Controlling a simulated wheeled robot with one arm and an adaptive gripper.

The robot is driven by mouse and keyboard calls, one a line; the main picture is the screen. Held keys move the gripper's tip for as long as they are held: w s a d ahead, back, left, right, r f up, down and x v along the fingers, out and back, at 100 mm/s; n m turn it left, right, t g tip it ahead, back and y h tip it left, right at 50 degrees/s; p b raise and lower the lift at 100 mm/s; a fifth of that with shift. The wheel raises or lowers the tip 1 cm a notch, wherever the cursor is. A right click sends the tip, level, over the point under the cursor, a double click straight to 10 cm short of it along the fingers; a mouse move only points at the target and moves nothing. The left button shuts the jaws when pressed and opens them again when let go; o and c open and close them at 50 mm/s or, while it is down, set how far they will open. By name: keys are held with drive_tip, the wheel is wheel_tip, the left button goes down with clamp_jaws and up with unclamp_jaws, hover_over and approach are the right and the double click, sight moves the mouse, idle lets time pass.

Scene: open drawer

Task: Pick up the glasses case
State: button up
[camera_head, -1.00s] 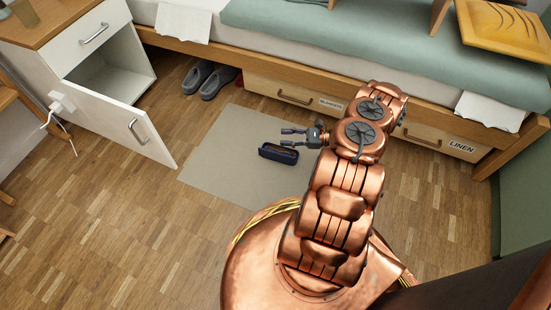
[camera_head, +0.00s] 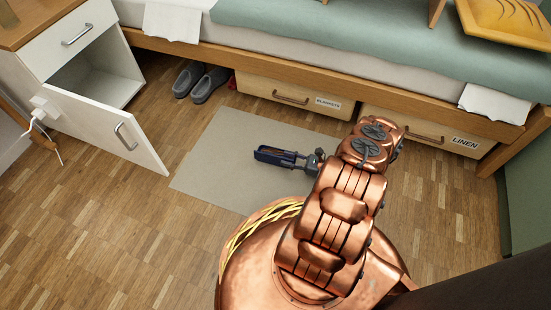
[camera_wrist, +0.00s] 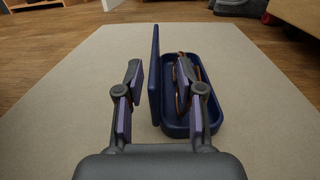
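The glasses case (camera_head: 268,151) is dark blue and lies open on the beige mat. In the wrist view its lid (camera_wrist: 154,72) stands upright on the left, and its tray (camera_wrist: 199,128) lies flat on the right. Brown-framed glasses (camera_wrist: 179,88) are in the tray. My gripper (camera_head: 287,160) is open and low at the near end of the case. In the wrist view my gripper (camera_wrist: 160,85) has its left finger left of the lid and its right finger over the tray. The lid stands between them with gaps visible; I see no firm contact.
The beige mat (camera_head: 215,165) is clear around the case. Grey slippers (camera_head: 208,84) and the blankets drawer (camera_head: 290,96) under the bed lie beyond it. A nightstand with an open door (camera_head: 105,125) stands at left, and the linen drawer (camera_head: 420,132) is at right.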

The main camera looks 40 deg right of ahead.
sight(280, 159)
drive_tip(key=b+x, duration=0.2)
drive_tip(key=x, duration=0.1)
drive_tip(key=shift+a+f, duration=0.15)
drive_tip(key=shift+a, duration=0.2)
drive_tip(key=shift+w+a+b, duration=0.35)
drive_tip(key=shift+w, duration=0.2)
drive_tip(key=shift+c, duration=0.4)
clamp_jaws()
